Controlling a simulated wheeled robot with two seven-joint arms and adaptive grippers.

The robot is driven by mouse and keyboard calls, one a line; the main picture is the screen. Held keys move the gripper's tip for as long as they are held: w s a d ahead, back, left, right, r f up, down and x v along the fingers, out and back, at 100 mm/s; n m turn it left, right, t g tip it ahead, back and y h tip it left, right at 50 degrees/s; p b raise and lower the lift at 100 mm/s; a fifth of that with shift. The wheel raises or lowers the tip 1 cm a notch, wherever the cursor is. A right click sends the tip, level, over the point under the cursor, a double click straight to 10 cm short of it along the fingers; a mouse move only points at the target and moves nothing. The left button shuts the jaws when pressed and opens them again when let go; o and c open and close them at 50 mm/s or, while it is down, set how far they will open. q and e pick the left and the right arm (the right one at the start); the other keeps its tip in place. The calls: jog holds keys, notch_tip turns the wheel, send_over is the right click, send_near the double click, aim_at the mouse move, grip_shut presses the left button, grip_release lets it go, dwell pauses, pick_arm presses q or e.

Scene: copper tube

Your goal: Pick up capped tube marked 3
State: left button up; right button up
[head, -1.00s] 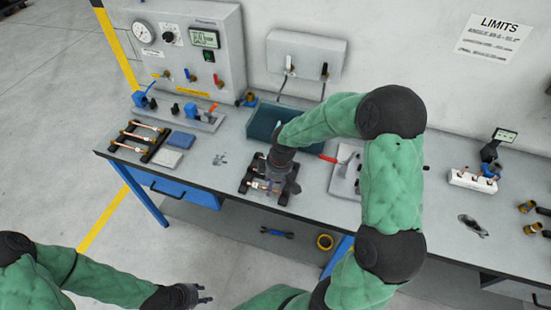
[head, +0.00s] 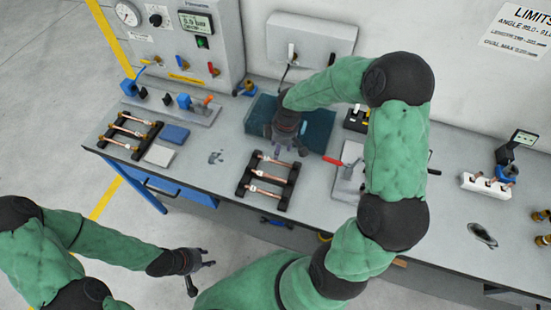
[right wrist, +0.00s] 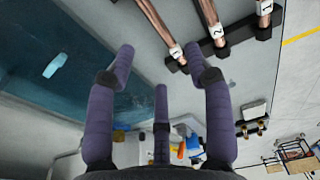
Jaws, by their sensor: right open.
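A black rack (head: 242,187) on the bench holds three copper tubes with white tags. In the right wrist view, tags 1 and 2 are readable on two tubes (right wrist: 266,12) (right wrist: 207,12). The third tube (right wrist: 157,22), nearest the teal tray, has a small tag that seems to read 3. In the head view this seems to be the back tube (head: 280,162). My right gripper (head: 286,150) is open and empty, just behind the rack at the tray's front edge. Its fingers also show in the wrist view (right wrist: 160,52). My left gripper (head: 204,264) is open and empty, in front of the bench.
The teal tray (head: 322,122) lies behind the rack. Another black rack with copper tubes (head: 128,132) stands at the left, beside a blue pad (head: 175,133) and a grey pad (head: 158,155). A red-handled tool (head: 333,160) lies right of the rack.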

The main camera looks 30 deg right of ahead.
aim_at(275, 162)
jog(key=f, duration=0.3)
jog(key=shift+w+f, duration=0.1)
jog(key=shift+w, duration=0.2)
jog(key=f, duration=0.3)
jog(key=f+b, duration=0.1)
jog(key=f, duration=0.1)
jog(key=shift+w+a, duration=0.3)
jog(key=shift+a, duration=0.05)
jog(key=shift+r, duration=0.1)
grip_shut()
